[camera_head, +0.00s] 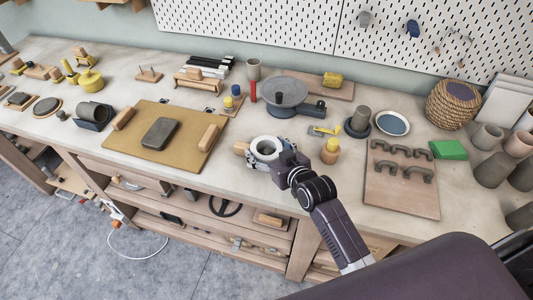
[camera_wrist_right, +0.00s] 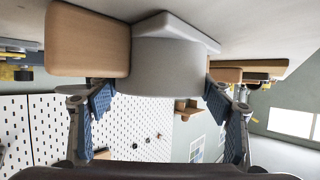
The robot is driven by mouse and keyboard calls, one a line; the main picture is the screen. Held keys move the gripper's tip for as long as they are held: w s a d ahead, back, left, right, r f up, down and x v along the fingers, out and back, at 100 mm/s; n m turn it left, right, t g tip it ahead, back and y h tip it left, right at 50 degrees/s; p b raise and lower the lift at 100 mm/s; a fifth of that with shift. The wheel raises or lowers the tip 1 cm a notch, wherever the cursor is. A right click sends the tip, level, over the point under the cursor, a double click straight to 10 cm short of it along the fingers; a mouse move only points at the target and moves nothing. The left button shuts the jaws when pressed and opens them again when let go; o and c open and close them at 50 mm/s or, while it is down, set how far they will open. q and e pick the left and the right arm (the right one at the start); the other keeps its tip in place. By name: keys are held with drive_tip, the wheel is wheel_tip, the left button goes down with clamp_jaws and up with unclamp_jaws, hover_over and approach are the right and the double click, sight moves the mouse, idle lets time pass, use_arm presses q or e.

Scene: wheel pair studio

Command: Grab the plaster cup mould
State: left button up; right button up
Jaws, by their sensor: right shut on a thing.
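The plaster cup mould (camera_head: 265,146) is a thick white ring with a round hollow, near the front edge of the workbench in the head view. In the right wrist view the mould (camera_wrist_right: 168,68) is a pale grey cylinder filling the space between the fingers. My right gripper (camera_head: 277,158) is at its front right side, and most of its fingers are hidden in the head view. In the right wrist view the blue pads of my right gripper (camera_wrist_right: 158,100) sit on both sides of the mould. I cannot tell whether it is clear of the bench. My left gripper is not in view.
A wooden block (camera_head: 241,148) is close to the mould's left. A dark turntable (camera_head: 286,92) is behind. A tan board (camera_head: 150,140) lies left, and a board with dark handles (camera_head: 402,192) lies right.

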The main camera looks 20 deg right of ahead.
drive_tip(key=shift+c, duration=1.2)
drive_tip(key=shift+w+r, duration=0.1)
drive_tip(key=shift+c, duration=0.2)
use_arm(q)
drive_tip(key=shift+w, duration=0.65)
use_arm(e)
drive_tip(key=shift+r, duration=0.1)
